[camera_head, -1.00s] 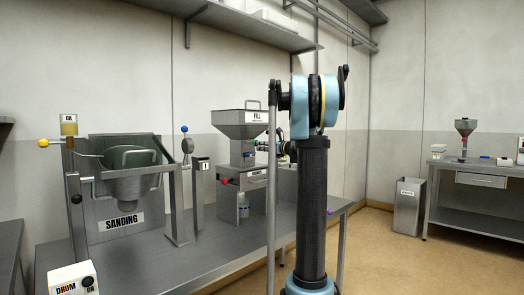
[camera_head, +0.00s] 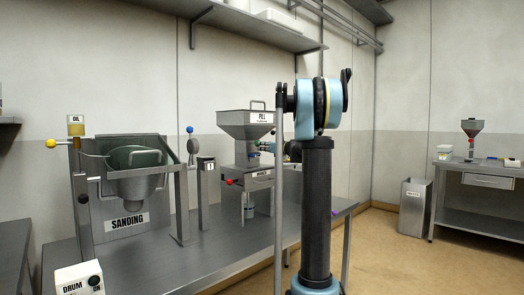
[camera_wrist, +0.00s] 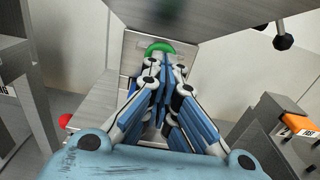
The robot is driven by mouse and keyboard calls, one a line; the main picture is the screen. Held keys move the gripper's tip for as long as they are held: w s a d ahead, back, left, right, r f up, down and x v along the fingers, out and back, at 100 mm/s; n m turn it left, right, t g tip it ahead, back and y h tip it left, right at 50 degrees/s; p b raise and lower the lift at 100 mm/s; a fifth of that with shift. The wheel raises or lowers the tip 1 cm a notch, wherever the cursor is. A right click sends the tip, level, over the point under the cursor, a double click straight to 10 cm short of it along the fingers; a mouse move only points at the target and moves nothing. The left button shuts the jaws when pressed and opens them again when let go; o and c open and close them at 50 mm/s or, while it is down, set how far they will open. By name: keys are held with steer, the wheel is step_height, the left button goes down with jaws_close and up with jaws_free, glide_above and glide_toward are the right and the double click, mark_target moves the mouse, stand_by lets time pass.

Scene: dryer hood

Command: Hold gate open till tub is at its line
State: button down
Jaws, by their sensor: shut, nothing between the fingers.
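The FILL hopper (camera_head: 248,125) stands on the bench in the head view. Below it is a grey housing with a red knob (camera_head: 231,182) on its left; the red knob also shows in the wrist view (camera_wrist: 66,121). A small pale tub (camera_head: 248,210) stands under the housing. In the wrist view my gripper (camera_wrist: 157,62) is shut with nothing held, its fingertips close to a green curved handle (camera_wrist: 158,48). I cannot tell whether they touch it. I cannot tell which part is the gate, or see the tub's line. In the head view my arm hides most of the gripper.
The SANDING drum (camera_head: 135,170) with an oil cup (camera_head: 76,125) stands at the left of the bench (camera_head: 215,240). A DRUM ON box (camera_head: 80,278) is at front left. A bin (camera_head: 413,208) and second table (camera_head: 480,170) are at right. Floor between is clear.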

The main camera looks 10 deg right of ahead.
stand_by(0.8)
steer(key=v, duration=1.4)
steer(key=shift+w, duration=0.1)
stand_by(0.4)
